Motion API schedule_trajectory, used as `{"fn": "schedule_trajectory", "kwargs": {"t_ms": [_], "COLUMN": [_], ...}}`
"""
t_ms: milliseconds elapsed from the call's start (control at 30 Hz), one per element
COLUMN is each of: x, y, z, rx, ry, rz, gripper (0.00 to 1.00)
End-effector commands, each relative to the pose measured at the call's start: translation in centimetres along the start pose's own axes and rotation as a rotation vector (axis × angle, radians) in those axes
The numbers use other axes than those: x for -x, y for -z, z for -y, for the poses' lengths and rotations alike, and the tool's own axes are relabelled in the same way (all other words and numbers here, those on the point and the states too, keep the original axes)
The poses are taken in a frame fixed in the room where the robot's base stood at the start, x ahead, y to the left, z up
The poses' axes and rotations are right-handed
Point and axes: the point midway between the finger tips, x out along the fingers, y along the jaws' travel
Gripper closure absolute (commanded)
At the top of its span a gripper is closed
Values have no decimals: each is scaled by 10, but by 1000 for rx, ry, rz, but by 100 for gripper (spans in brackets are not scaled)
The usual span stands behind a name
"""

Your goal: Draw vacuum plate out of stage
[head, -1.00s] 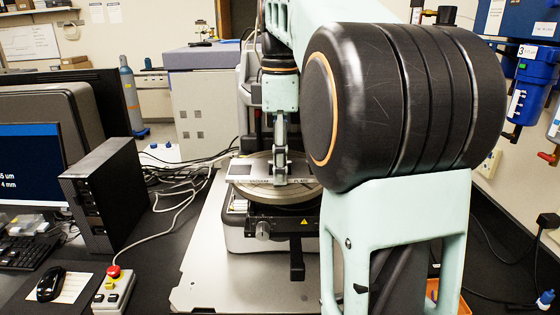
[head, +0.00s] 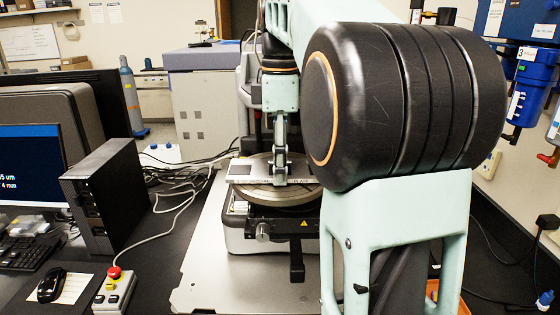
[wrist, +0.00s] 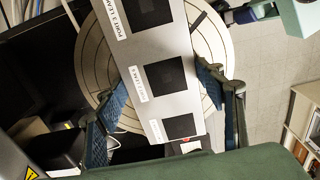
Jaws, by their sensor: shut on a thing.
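The vacuum plate is a flat silver bar with dark square pads and white labels. In the head view its left end (head: 243,168) shows on top of the round stage (head: 262,192), reaching the stage's left rim. In the wrist view the plate (wrist: 148,50) lies across the ringed stage (wrist: 99,60). My gripper (head: 281,182) points down at the plate's front side in the head view. In the wrist view my gripper (wrist: 160,88) has one blue-padded finger on each side of the plate, shut on it. My fingers hide part of the plate in the head view.
The profiler body rises close behind the stage. A computer tower (head: 105,192) and a red-button box (head: 114,290) stand at the left. The grey base plate (head: 215,270) in front is clear.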

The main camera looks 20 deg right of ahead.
Motion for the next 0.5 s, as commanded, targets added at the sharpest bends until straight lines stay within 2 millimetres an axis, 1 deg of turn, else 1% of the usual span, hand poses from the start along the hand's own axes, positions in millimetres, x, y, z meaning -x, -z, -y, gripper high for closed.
{"fn": "schedule_trajectory", "kwargs": {"t_ms": [500], "x": [9], "y": [0], "z": [0], "rx": [0], "ry": [-1], "rz": [0], "gripper": [95]}}
